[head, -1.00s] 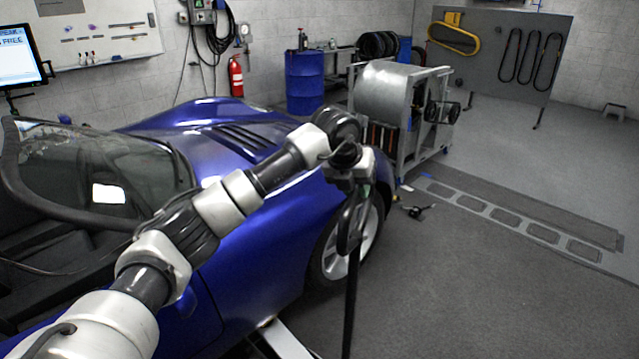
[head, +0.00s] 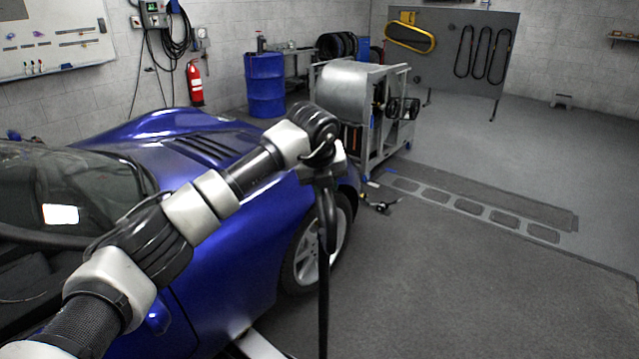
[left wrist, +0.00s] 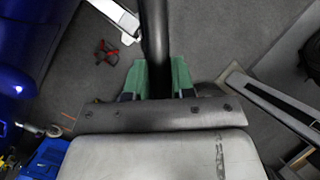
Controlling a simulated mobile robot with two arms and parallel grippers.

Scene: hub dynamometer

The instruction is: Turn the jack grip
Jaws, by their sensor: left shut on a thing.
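The jack grip shows as a long black bar (head: 323,305) standing close to upright beside the blue car. In the left wrist view the black bar (left wrist: 154,35) runs from the top edge down between the green finger pads. My left gripper (head: 327,240) is shut on its upper part, with a pad on each side of the bar (left wrist: 158,82). The bar's lower end is cut off by the head view's bottom edge. My right gripper is in neither view.
The blue car (head: 225,255) stands close on the left, its front wheel (head: 305,262) just behind the bar. A light metal beam (head: 262,345) lies on the floor by the car. A small black-and-red object (left wrist: 106,52) lies nearby. Open floor (head: 450,270) extends to the right.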

